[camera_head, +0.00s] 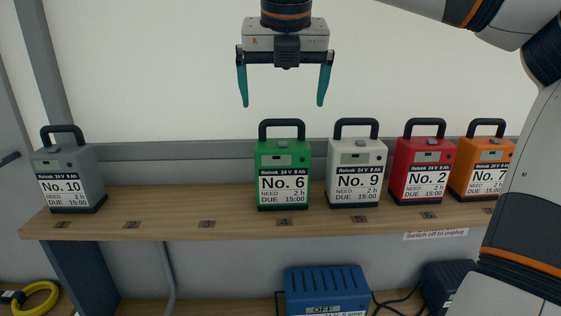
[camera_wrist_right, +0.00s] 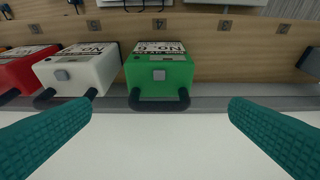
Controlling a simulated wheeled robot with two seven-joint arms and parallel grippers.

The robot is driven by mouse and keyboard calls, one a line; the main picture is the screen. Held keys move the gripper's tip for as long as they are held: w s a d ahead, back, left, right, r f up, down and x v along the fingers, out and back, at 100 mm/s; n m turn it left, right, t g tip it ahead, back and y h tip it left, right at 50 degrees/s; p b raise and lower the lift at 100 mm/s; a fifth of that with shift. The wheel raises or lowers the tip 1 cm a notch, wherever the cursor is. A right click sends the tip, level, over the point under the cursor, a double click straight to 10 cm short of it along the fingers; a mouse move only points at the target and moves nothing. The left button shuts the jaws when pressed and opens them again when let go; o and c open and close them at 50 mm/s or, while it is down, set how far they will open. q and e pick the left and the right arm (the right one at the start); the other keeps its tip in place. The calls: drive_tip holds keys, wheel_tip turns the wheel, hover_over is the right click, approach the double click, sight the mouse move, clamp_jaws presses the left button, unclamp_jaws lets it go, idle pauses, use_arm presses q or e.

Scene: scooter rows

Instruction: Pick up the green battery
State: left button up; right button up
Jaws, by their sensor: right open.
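The green battery (camera_head: 284,172), labelled No. 6, stands upright on the wooden shelf (camera_head: 230,220) at slot 4, with its black handle on top. In the right wrist view the green battery (camera_wrist_right: 160,72) shows from above, between the fingers but beyond them, its handle toward me. My right gripper (camera_head: 284,95) hangs above the green battery with its teal fingers spread wide and empty. Its fingers (camera_wrist_right: 160,130) also show in the right wrist view, apart from the handle. My left gripper is not in view.
A white battery (camera_head: 355,175) stands close to the right of the green one, then a red battery (camera_head: 423,172) and an orange battery (camera_head: 483,170). A grey battery (camera_head: 70,180) stands at the far left. Slots 2 and 3 are free. A blue charger (camera_head: 327,290) sits below.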

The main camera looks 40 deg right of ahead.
drive_tip(key=p, duration=0.1)
hover_over(282, 140)
drive_tip(key=s+a, duration=0.2)
drive_tip(key=s, duration=0.1)
drive_tip(key=f, duration=0.5)
drive_tip(key=shift+w+f, duration=0.25)
drive_tip(key=shift+w+d+f+p, duration=0.15)
drive_tip(key=shift+w+f+p, duration=0.1)
drive_tip(key=shift+f+p, duration=0.4)
drive_tip(key=p+x, duration=0.1)
drive_tip(key=x, duration=0.2)
drive_tip(key=shift+f+p, duration=0.2)
drive_tip(key=shift+p, duration=0.1)
drive_tip(key=shift+w+d+f, duration=0.1)
drive_tip(key=shift+d+f, duration=0.1)
drive_tip(key=shift+f, duration=0.2)
drive_tip(key=shift+a+r, duration=0.1)
drive_tip(key=c, duration=1.6)
drive_tip(key=shift+r, duration=0.15)
drive_tip(key=shift+c, duration=0.8)
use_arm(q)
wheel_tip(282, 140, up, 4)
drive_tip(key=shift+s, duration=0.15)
use_arm(e)
drive_tip(key=shift+w, duration=0.1)
